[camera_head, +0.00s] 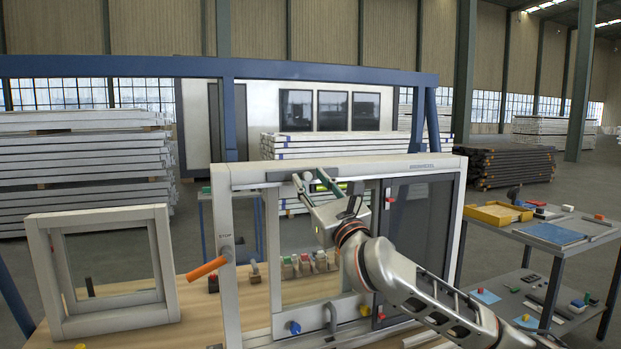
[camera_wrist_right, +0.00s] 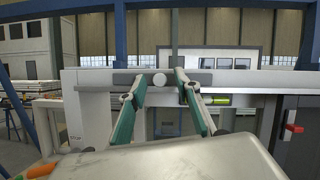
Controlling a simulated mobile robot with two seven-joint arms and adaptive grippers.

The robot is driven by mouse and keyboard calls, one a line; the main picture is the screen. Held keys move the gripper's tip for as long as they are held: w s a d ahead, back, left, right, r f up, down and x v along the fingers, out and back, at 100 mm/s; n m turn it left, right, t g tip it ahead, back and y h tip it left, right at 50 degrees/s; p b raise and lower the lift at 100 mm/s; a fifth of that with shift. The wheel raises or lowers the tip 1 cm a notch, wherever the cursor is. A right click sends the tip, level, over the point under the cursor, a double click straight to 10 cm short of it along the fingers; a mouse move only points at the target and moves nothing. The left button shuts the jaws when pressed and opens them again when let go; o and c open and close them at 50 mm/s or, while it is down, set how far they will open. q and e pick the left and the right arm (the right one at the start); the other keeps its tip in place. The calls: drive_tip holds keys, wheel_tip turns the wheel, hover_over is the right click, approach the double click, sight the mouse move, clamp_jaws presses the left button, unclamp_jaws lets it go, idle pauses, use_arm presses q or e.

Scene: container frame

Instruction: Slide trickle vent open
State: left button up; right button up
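The trickle vent (camera_head: 320,172) is a grey horizontal bar on the top rail of the large pale window frame (camera_head: 232,262); it also shows in the right wrist view (camera_wrist_right: 122,78). A round whitish knob (camera_wrist_right: 159,79) shows on the bar in that view. My right gripper (camera_head: 306,183) is raised in front of the vent, its fingers spread. In the right wrist view, the two fingertips (camera_wrist_right: 160,76) stand on either side of the knob, with gaps showing; I cannot tell whether they touch the bar. My left gripper is not in view.
An orange handle (camera_head: 207,268) sticks out from the frame's left post. A red-tipped latch (camera_head: 390,198) is on the dark right panel. A smaller empty frame (camera_head: 48,275) stands at left on the wooden bench. Carts with trays and tools (camera_head: 560,235) stand at right.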

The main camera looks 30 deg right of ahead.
drive_tip(key=shift+w+r, duration=0.1)
drive_tip(key=shift+w, duration=0.2)
clamp_jaws()
drive_tip(key=d, duration=0.2)
drive_tip(key=s+d, duration=0.1)
drive_tip(key=d, duration=0.1)
drive_tip(key=shift+d, duration=0.1)
